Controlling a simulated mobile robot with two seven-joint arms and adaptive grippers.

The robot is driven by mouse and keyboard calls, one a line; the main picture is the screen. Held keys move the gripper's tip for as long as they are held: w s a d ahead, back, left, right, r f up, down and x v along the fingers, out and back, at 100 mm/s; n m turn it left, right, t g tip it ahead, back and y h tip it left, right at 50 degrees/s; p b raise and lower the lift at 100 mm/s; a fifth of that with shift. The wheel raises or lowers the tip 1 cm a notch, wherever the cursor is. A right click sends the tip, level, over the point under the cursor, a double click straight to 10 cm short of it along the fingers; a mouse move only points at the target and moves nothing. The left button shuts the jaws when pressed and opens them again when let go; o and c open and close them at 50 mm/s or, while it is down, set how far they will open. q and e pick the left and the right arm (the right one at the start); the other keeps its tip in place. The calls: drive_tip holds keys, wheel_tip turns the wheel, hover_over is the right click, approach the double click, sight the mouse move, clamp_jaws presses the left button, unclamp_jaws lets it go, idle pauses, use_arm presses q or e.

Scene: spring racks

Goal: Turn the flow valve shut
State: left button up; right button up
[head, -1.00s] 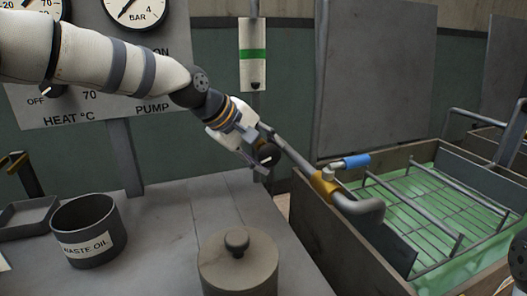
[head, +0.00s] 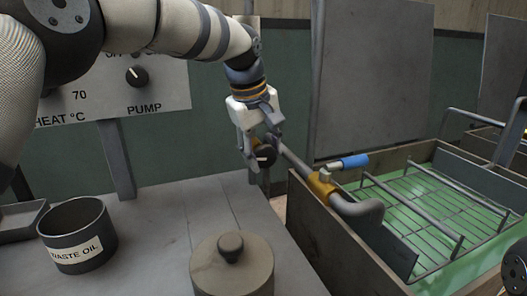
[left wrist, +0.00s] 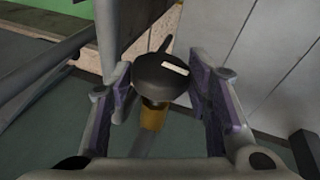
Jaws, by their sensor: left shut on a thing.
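The flow valve's knob is black and round with a white mark (head: 265,154), on a grey pipe (head: 293,163) at the near end of the bench-and-tank gap. My left gripper (head: 262,143) reaches down over it from above and is shut on it. In the left wrist view the knob (left wrist: 160,76) sits between the two fingers, its white mark near the top right and a brass part (left wrist: 154,116) below it.
A blue-handled brass valve (head: 323,183) sits further along the pipe, over a tank with green liquid (head: 405,190). On the bench stand a waste oil pot (head: 77,240) and a lidded pot (head: 232,272). The pump panel (head: 160,90) is behind my arm.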

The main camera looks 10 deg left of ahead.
use_arm(q)
drive_tip(key=o, duration=1.2)
drive_tip(key=shift+c, duration=0.2)
drive_tip(key=v, duration=1.2)
